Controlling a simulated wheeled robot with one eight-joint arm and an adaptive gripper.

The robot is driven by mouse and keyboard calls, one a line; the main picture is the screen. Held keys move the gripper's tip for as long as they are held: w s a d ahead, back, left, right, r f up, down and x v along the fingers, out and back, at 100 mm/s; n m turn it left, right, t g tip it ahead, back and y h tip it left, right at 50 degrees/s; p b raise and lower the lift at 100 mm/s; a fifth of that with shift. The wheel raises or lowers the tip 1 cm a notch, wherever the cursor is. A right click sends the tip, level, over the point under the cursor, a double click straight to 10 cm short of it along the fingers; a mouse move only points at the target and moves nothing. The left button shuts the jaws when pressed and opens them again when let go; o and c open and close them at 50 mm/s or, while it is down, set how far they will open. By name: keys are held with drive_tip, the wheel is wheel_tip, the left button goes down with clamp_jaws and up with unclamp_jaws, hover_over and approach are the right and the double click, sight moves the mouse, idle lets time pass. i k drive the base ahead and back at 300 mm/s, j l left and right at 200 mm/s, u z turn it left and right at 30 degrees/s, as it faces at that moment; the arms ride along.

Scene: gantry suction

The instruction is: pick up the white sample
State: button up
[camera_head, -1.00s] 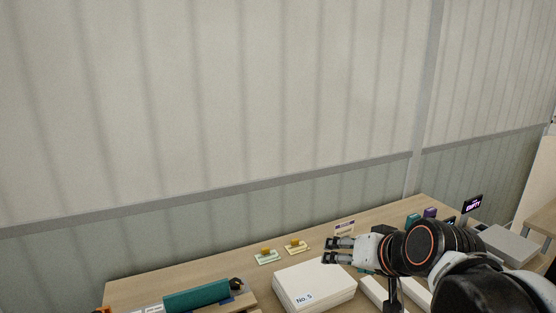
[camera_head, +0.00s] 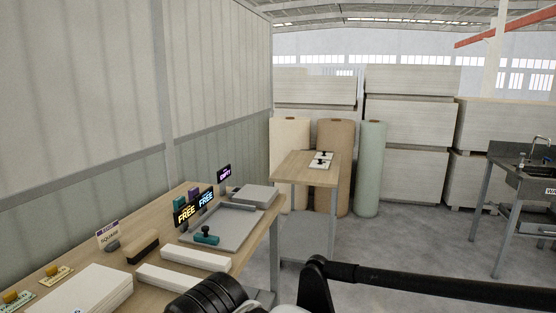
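I cannot tell for sure which thing is the white sample. Two long white blocks (camera_head: 185,257) lie side by side on the near wooden table. A stack of white sheets (camera_head: 85,292) lies at the table's lower left. Small white pieces with black knobs (camera_head: 321,160) lie on a smaller wooden table farther back. My gripper is outside the picture; only dark and white parts of my arm show along the bottom edge.
The near table (camera_head: 205,187) also holds a grey tray (camera_head: 236,226) with a teal-handled tool (camera_head: 205,236), a brown block (camera_head: 142,247), FREE signs (camera_head: 187,213) and an EMPTY sign (camera_head: 224,174). Large rolls (camera_head: 335,165) stand behind the far table (camera_head: 300,171). A sink (camera_head: 530,180) stands right. Grey floor is open.

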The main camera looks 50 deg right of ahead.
sight(321, 164)
drive_tip(key=z, duration=2.05)
drive_tip(key=u, duration=1.5)
drive_tip(key=z, duration=1.45)
drive_tip(key=i+z, duration=0.2)
drive_tip(key=i, duration=0.75)
drive_tip(key=i+j+z, duration=0.2)
drive_tip(key=i, duration=0.75)
